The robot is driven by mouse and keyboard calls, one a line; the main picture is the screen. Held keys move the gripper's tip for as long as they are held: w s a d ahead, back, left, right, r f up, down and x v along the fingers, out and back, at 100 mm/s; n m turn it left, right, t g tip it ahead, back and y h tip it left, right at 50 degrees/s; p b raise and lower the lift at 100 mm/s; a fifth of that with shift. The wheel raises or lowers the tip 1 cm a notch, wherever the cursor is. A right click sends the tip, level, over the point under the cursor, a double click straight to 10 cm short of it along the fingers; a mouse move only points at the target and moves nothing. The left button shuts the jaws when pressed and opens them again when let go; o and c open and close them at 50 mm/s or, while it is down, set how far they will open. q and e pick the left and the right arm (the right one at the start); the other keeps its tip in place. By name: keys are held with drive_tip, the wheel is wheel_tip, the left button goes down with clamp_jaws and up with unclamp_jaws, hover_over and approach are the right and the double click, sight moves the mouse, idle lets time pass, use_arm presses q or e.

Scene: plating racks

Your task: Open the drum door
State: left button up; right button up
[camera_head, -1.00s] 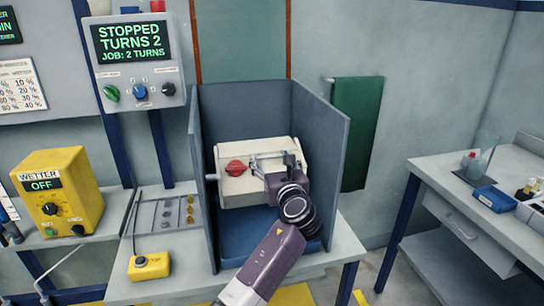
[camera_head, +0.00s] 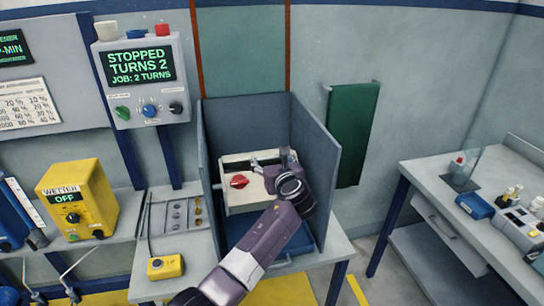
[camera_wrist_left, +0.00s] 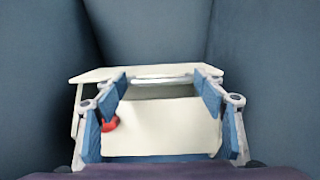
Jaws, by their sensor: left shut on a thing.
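The cream drum (camera_head: 240,200) sits inside a blue-grey open-front booth (camera_head: 317,150), with a red knob (camera_head: 239,181) on it. My left gripper (camera_head: 272,170) is at the drum's upper part, its arm reaching in from below. I cannot tell how far the door is open. My right gripper is out of view.
The booth walls stand close on both sides of the drum. A panel (camera_head: 138,66) reads "STOPPED TURNS 2". A yellow wetter box (camera_head: 78,200) and a yellow button box (camera_head: 165,267) are at left. A side table (camera_head: 440,190) with small items is at right.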

use_arm(q)
drive_tip(key=shift+w+a+r+p, duration=0.15)
drive_tip(key=shift+w+r+p, duration=0.15)
drive_tip(key=shift+r+p, duration=0.25)
drive_tip(key=shift+w+a+r+p, duration=0.1)
drive_tip(key=shift+w+r+p, duration=0.2)
drive_tip(key=shift+r, duration=0.3)
drive_tip(key=shift+w+a+r+p, duration=0.15)
drive_tip(key=shift+w+r+p, duration=0.15)
drive_tip(key=shift+r+p, duration=0.25)
drive_tip(key=o, duration=1.4)
drive_tip(key=shift+o, duration=0.2)
drive_tip(key=shift+s+a+f, duration=0.1)
drive_tip(key=v, duration=1.2)
